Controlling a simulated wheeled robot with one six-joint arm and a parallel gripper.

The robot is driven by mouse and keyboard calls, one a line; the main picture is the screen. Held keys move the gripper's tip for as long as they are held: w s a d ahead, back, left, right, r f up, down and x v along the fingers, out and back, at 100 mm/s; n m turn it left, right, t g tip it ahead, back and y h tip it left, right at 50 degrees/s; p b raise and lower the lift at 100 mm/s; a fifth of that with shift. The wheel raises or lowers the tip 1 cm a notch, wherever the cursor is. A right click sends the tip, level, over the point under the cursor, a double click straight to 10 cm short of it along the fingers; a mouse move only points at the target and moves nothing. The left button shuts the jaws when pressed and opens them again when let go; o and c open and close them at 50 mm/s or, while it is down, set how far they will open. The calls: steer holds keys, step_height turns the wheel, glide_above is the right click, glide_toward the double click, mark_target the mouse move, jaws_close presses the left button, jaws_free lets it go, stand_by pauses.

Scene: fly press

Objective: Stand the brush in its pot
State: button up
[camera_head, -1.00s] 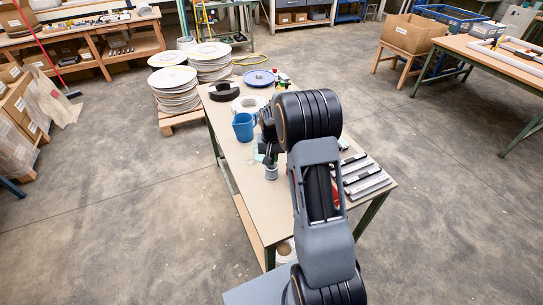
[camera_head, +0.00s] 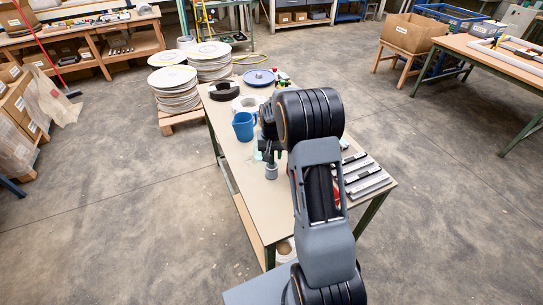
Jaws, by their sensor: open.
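My gripper (camera_head: 268,150) is a small dark shape over the workbench, largely hidden behind my own arm. Its jaws are open, but the fingertips are hard to make out. A small grey cylinder (camera_head: 271,173), which may be the pot, stands upright on the bench just below the gripper. A pale green patch shows beside the gripper, too small to identify. I cannot make out the brush; my arm covers part of the bench.
A blue jug (camera_head: 243,126) stands left of the gripper on the bench (camera_head: 252,197). Behind are a black ring (camera_head: 224,91), a white ring and a blue dish (camera_head: 259,77). Several metal bars (camera_head: 365,176) lie at right. The near left of the bench is clear.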

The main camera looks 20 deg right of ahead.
step_height(320, 180, up, 11)
steer(key=s+a+r+n+t, duration=0.1)
steer(key=s+a+r, duration=0.25)
steer(key=s, duration=0.25)
steer(key=s+a+r+n+t, duration=0.1)
steer(key=s+a+r, duration=0.25)
steer(key=s, duration=0.25)
steer(key=s+a+f+n+t, duration=0.2)
steer(key=s+a, duration=0.1)
steer(key=s, duration=0.8)
steer(key=shift+a+n+b, duration=0.3)
steer(key=shift+a, duration=0.05)
steer(key=shift+f, duration=0.1)
